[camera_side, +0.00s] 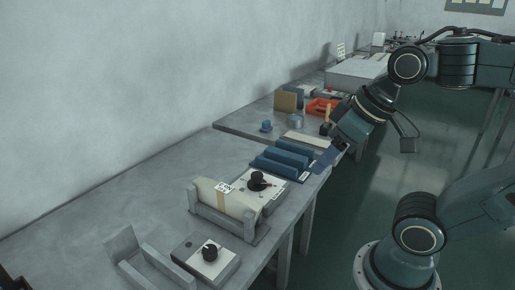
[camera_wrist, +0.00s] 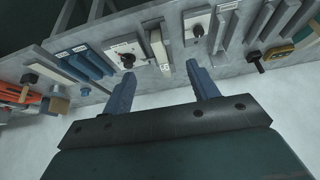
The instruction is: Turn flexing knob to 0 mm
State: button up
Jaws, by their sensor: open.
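Two black knobs show on the bench. One knob (camera_side: 259,181) sits on a white dial plate (camera_side: 270,190) just behind a cream roll, and the other knob (camera_side: 210,252) sits on a small box nearer the front. The wrist view shows one knob (camera_wrist: 127,61) on a labelled white plate and another knob (camera_wrist: 197,30) on a smaller plate. The lettering and scales are too small to read, so I cannot tell which is the flexing knob or its setting. My gripper (camera_wrist: 158,70) is open and empty. In the side view my gripper (camera_side: 326,161) hangs apart from both knobs, near the blue rollers.
The bench's left side is bare.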

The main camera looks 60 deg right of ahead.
jog(key=w+d+r+m+g, duration=0.1)
jog(key=w+d+r+m, duration=0.1)
jog(key=w+m, duration=0.4)
jog(key=m+g, duration=0.5)
jog(key=m, duration=1)
send_over(257, 174)
notch_tip(257, 174, down, 13)
jog(key=shift+f, duration=0.2)
notch_tip(257, 174, down, 14)
jog(key=shift+r, duration=0.25)
jog(key=c, duration=1)
